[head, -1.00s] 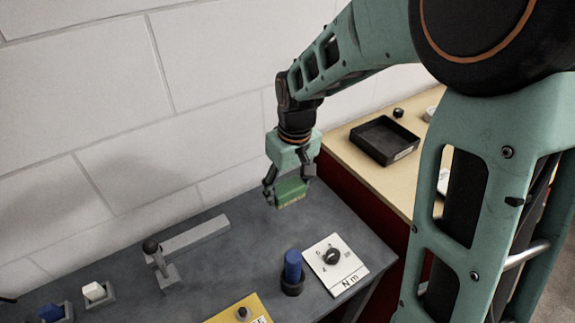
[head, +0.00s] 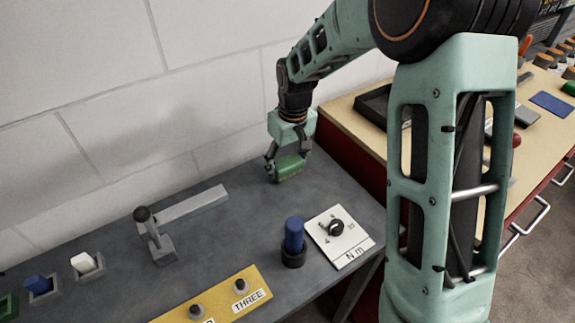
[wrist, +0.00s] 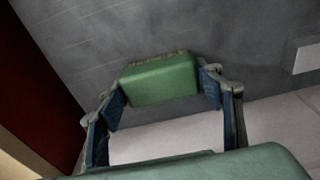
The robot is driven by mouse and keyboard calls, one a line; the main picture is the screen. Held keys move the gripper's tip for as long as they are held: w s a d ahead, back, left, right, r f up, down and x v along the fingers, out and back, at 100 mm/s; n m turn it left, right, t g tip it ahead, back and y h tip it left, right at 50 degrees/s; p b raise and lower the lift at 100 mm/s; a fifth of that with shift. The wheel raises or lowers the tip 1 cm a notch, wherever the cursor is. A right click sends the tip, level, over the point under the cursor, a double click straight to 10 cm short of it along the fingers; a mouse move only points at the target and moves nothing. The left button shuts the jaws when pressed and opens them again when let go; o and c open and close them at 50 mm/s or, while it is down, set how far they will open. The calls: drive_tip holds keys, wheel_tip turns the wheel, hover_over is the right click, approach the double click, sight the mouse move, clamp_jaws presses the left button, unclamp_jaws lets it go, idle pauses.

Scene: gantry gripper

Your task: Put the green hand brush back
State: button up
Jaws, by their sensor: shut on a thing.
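The green hand brush (head: 289,168) is a small green block with a pale bristle edge. My gripper (head: 286,171) is shut on it, near the far right part of the grey bench (head: 210,258). In the wrist view the brush (wrist: 160,82) sits between the two blue-padded fingers of my gripper (wrist: 162,88), its bristle edge facing away. I cannot tell whether the brush touches the bench top or hangs just above it.
On the bench are a lever (head: 152,235), a blue knob in a black base (head: 294,241), a white dial plate (head: 347,246) and a yellow button panel (head: 215,304). Blue and white switches are at left. A wooden-topped red cabinet (head: 345,128) with a black tray adjoins at right.

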sight(291, 165)
drive_tip(key=shift+f, duration=0.2)
drive_tip(key=o, duration=1.1)
drive_tip(key=shift+r, duration=0.1)
drive_tip(key=shift+r, duration=0.1)
drive_tip(key=r, duration=0.4)
drive_tip(key=s+r, duration=0.1)
drive_tip(key=r, duration=0.7)
drive_tip(key=shift+s+d, duration=0.15)
drive_tip(key=shift+d, duration=0.25)
drive_tip(key=shift+r, duration=0.1)
